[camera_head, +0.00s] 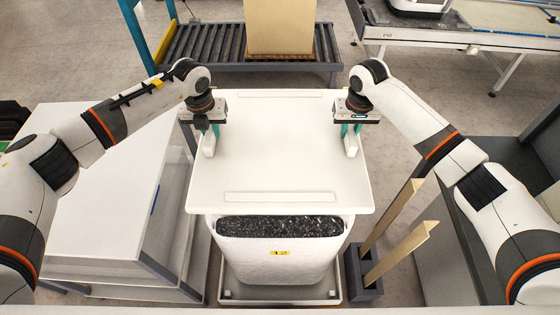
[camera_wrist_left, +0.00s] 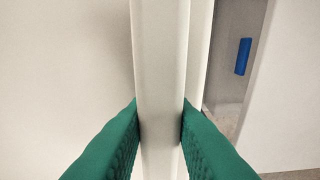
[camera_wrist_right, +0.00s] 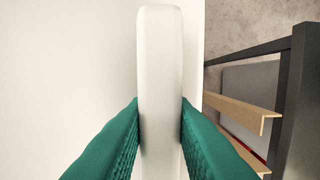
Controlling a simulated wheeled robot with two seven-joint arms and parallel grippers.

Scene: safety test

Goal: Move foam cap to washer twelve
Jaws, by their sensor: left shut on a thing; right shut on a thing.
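The foam cap (camera_head: 280,165) is a broad white slab with raised ridges on its left and right sides. My left gripper (camera_head: 208,138) is shut on its left ridge, which runs between the green fingers in the left wrist view (camera_wrist_left: 160,90). My right gripper (camera_head: 351,138) is shut on its right ridge, also seen in the right wrist view (camera_wrist_right: 160,80). The cap looks level. Washer twelve (camera_head: 280,262), a white body with a yellow "12" label and a dark speckled top, shows below the cap's front edge. The cap hides its rear; I cannot tell the gap between them.
A white-topped table or cabinet (camera_head: 95,185) stands close on the left. Tan angled strips (camera_head: 402,250) stand upright in a dark holder at the right of the washer. A roller conveyor (camera_head: 205,43) with a tan box (camera_head: 280,27) lies behind.

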